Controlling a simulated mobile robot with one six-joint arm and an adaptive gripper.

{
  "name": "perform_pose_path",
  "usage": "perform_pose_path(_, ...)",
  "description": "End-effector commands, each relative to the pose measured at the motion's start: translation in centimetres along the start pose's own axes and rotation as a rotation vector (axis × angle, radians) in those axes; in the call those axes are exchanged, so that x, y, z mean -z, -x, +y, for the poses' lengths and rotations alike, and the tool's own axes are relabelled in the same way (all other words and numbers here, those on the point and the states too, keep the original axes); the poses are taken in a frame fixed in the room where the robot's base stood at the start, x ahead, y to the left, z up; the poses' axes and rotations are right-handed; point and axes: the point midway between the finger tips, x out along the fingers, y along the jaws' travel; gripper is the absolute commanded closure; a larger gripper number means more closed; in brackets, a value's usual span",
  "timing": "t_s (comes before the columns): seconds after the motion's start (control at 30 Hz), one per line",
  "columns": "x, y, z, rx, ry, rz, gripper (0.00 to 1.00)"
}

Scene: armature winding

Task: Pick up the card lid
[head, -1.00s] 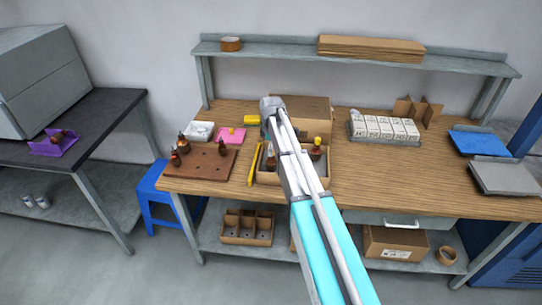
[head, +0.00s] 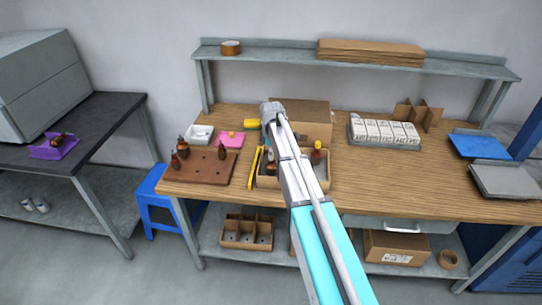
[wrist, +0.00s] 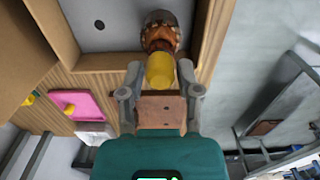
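The likely card lid is a flat-topped brown card box shape (head: 309,115) at the back of the bench, partly hidden behind my arm. In front of it stands an open card carton (head: 322,184) with armatures inside. One armature with a yellow top (head: 317,147) stands at its right. The gripper is hidden by my arm in the head view. Brown card (wrist: 25,55) fills the left of the wrist view.
A brown holed board (head: 202,166) with armatures, a pink mat (head: 234,142) and a white tray (head: 199,135) lie left. A yellow tool (head: 254,169) lies beside the carton. The front right of the bench is clear.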

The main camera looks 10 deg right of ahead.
Motion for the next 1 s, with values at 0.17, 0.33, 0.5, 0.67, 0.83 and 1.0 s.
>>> perform_pose_path(0.17, 0.0, 0.0, 0.0, 0.000, 0.000, 0.000, 0.82)
perform_pose_path(0.33, 0.0, 0.0, 0.0, 0.000, 0.000, 0.000, 0.86)
perform_pose_path(0.5, 0.0, 0.1, 0.0, 0.000, 0.000, 0.000, 0.87)
perform_pose_path(0.67, 0.0, 0.5, 0.0, 0.000, 0.000, 0.000, 0.87)
perform_pose_path(0.83, 0.0, 1.3, 0.0, 0.000, 0.000, 0.000, 0.87)
perform_pose_path(1.0, 0.0, 2.7, 0.0, 0.000, 0.000, 0.000, 0.87)
